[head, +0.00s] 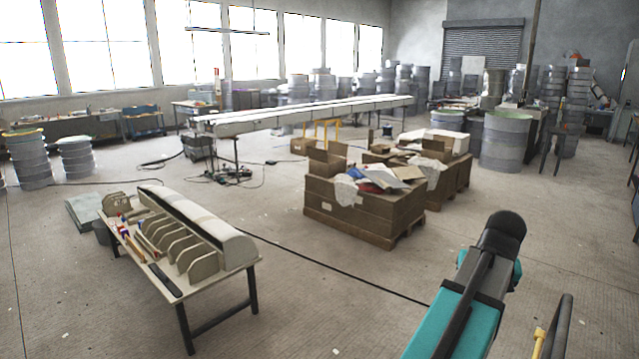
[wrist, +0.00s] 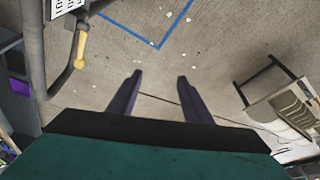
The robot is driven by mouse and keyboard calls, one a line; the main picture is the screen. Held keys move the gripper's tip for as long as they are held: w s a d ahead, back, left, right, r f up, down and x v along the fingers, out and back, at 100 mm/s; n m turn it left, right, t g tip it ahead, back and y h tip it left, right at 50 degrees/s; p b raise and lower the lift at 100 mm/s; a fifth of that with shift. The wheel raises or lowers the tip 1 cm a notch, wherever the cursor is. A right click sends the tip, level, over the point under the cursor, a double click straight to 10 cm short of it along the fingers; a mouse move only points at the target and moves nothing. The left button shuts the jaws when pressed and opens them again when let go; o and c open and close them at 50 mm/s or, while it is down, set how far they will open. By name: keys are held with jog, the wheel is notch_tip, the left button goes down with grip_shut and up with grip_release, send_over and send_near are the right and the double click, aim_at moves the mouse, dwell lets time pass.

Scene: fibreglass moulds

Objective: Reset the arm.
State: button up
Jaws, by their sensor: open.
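My gripper (wrist: 158,80) shows in the wrist view with its two dark fingers spread apart. It is open, with nothing between the fingers. Beyond them lies bare concrete floor with a blue painted line. In the head view, part of my teal and black arm (head: 470,300) shows at the lower right. The fingers cannot be made out in the head view.
A low table (head: 160,265) with moulds and tools stands front left; it also shows in the wrist view (wrist: 262,95). Cardboard boxes (head: 360,215) on pallets stand mid-floor. A dark pipe with a yellow handle (wrist: 80,50) is at left. A cable crosses the floor.

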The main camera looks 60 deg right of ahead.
jog(key=w+a+f+n+y+b, duration=0.1)
jog(key=w+a+f+n, duration=0.1)
jog(key=w+f, duration=0.6)
jog(key=w+a+f+n+y+b, duration=0.1)
jog(key=w+f, duration=0.3)
jog(key=w, duration=0.7)
jog(key=w+a+f+n+y+b, duration=0.1)
jog(key=w+a+f+n, duration=0.1)
jog(key=w+f, duration=0.65)
jog(key=w+a+f+n+g+y+b, duration=0.1)
jog(key=w+a+f+n+y+b, duration=0.3)
jog(key=w+a+f, duration=1.25)
jog(key=w+a+f+n+g+b, duration=0.1)
jog(key=w+a+f+n, duration=0.1)
jog(key=a+f, duration=0.45)
jog(key=w+a+f+n+g, duration=0.15)
jog(key=a+f, duration=0.25)
jog(key=a, duration=0.6)
jog(key=w+a+f+n+g+b, duration=0.1)
jog(key=w+a+f+n, duration=0.1)
jog(key=a+f, duration=0.45)
jog(key=s+a+f+n+g+h+b, duration=0.1)
jog(key=s+a+f+g+h+b, duration=0.1)
jog(key=s+a+f, duration=1.1)
jog(key=a+f+h, duration=0.1)
jog(key=a, duration=0.2)
jog(key=shift+s+a+h, duration=0.3)
jog(key=shift+s+a, duration=0.1)
jog(key=shift+n, duration=0.25)
